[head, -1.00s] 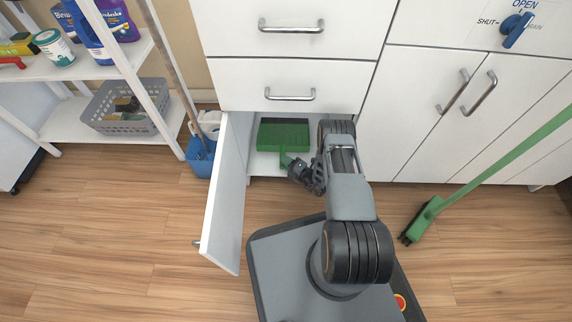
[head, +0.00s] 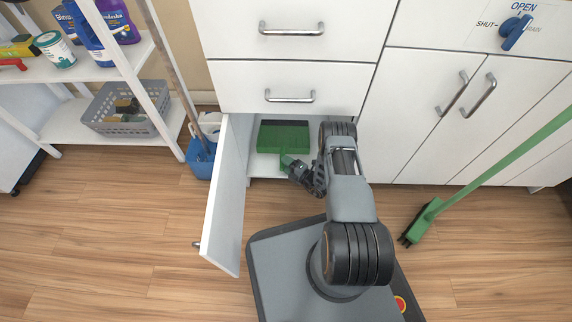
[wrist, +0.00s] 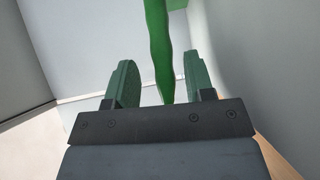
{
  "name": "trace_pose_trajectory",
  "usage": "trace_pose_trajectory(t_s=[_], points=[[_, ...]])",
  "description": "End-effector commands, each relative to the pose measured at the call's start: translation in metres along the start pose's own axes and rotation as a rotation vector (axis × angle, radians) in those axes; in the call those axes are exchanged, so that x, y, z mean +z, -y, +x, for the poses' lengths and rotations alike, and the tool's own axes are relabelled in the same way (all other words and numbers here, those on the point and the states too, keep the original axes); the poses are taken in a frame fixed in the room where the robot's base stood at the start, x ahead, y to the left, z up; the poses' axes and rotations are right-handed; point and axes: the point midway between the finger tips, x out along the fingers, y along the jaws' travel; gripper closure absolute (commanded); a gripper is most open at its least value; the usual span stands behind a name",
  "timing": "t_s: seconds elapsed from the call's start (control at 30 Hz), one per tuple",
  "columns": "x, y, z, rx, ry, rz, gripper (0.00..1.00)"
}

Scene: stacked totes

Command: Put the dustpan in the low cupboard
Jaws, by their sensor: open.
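The green dustpan (head: 284,137) lies inside the low cupboard (head: 262,170), its pan toward the back and its handle toward the opening. The cupboard's door (head: 228,200) stands open to the left. My gripper (head: 287,162) is at the opening, by the handle end. In the wrist view my gripper (wrist: 160,85) is open, with a finger on each side of the green handle (wrist: 159,45) and a gap showing on both sides. The handle's lower end is just ahead of the gripper's palm. The pan itself is mostly out of the wrist view.
Drawers with metal handles (head: 290,95) are above the cupboard. A blue bucket (head: 201,158) stands left of the door, near a white shelf rack (head: 110,72). A green broom (head: 432,212) leans at the right. Wooden floor is clear at the front left.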

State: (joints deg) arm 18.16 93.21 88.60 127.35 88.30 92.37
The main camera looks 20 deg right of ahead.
Motion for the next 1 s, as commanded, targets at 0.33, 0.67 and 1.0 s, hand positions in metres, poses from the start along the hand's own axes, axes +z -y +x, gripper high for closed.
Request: trace_pose_trajectory(t_s=[0.33,0.67,1.0], points=[[0.000,-0.002,-0.053,-0.002,0.005,0.004,0.51],[-0.001,0.000,-0.071,-0.001,0.001,0.002,0.51],[-0.001,0.001,-0.071,-0.001,0.001,0.002,0.51]])
